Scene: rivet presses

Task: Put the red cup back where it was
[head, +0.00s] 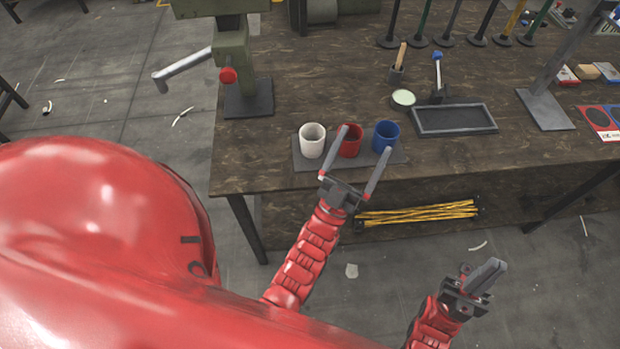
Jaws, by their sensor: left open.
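The red cup (352,143) stands upright on a grey tray (312,164) near the table's front edge. It is between a white cup (312,143) on its left and a blue cup (386,132) on its right. My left gripper (366,140) is open and empty. Its left finger crosses in front of the red cup's left side, and its right finger reaches in front of the blue cup. Contact cannot be told. My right gripper (496,266) looks shut and empty, low in front of the table over the floor.
A green press with a red knob (228,75) stands at the table's left end. A dark shallow tray (454,119), a pale round tin (403,97) and a grey metal stand (546,108) are to the right. Yellow rods (420,212) lie below the tabletop.

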